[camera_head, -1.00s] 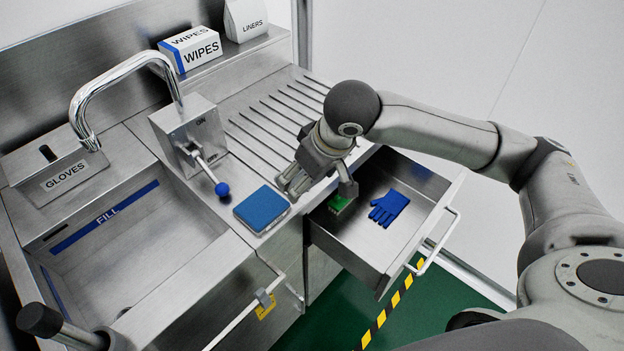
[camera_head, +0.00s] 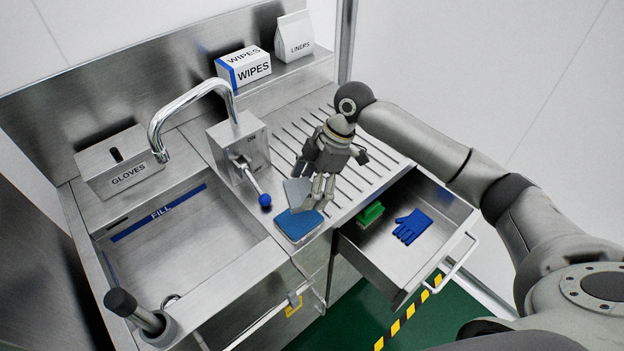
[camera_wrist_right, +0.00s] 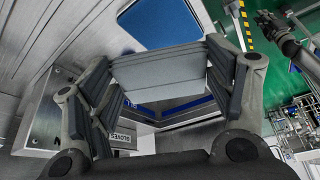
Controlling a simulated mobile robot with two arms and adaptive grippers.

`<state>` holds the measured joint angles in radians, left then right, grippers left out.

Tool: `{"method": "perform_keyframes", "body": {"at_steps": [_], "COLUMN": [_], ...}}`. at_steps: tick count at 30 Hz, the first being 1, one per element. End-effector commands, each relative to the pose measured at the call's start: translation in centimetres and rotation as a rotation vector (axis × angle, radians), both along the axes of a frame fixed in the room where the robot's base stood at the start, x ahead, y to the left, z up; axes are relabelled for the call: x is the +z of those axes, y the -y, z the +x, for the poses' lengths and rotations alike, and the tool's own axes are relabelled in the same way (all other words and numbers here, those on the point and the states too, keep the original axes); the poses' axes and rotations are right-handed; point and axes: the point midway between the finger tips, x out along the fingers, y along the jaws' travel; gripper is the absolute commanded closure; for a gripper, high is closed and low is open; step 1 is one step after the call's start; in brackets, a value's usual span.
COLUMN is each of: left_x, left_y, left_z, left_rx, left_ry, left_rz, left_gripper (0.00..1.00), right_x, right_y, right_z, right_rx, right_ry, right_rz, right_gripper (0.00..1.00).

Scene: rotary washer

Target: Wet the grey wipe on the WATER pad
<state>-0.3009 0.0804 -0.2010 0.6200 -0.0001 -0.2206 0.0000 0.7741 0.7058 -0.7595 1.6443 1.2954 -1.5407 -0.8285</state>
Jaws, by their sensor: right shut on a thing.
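The grey wipe (camera_head: 297,192) is a flat light grey sheet. My right gripper (camera_head: 313,198) is shut on it, and it also shows between the fingers in the right wrist view (camera_wrist_right: 160,75). The wipe is over or just beside the far edge of a blue pad (camera_head: 299,226). I cannot tell whether it touches the pad. The pad lies on the counter by the sink, with no readable label; it also shows in the right wrist view (camera_wrist_right: 160,28). My left gripper is not in view.
A lever with a blue knob (camera_head: 265,200) stands close left of the wipe. The open drawer (camera_head: 437,203) at right holds a green block (camera_head: 370,214) and a blue glove (camera_head: 412,226). The sink (camera_head: 190,245) is at left, under a curved faucet (camera_head: 158,128). A WIPES box (camera_head: 243,66) stands behind.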

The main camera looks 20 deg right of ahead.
Motion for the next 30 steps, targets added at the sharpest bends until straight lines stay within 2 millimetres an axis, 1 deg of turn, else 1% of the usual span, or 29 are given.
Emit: {"method": "perform_keyframes", "body": {"at_steps": [1, 6, 10, 14, 20, 23, 30], "left_x": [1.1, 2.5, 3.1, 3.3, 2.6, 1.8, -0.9], "left_y": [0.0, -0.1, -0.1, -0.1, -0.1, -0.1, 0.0], "left_z": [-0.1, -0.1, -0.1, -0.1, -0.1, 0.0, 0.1], "left_rx": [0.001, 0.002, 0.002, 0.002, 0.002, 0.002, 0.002], "left_ry": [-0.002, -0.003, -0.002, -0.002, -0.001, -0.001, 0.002], "left_rz": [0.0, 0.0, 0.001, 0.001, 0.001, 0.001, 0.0], "left_gripper": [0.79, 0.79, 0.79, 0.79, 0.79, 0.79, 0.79], "right_x": [0.6, 0.5, 0.3, 0.1, -0.7, -1.5, -4.1], "right_y": [-0.2, -0.6, -0.8, -0.9, -0.9, -0.9, -0.9], "right_z": [0.2, 0.3, 0.2, 0.2, 0.2, 0.2, 0.2], "right_rx": [0.059, 0.256, 0.363, 0.42, 0.437, 0.436, 0.434], "right_ry": [-0.003, -0.002, -0.001, 0.001, 0.002, 0.003, 0.003], "right_rz": [0.003, 0.002, 0.0, -0.001, 0.0, -0.002, -0.002], "right_gripper": [0.44, 0.44, 0.44, 0.44, 0.44, 0.44, 0.44]}}
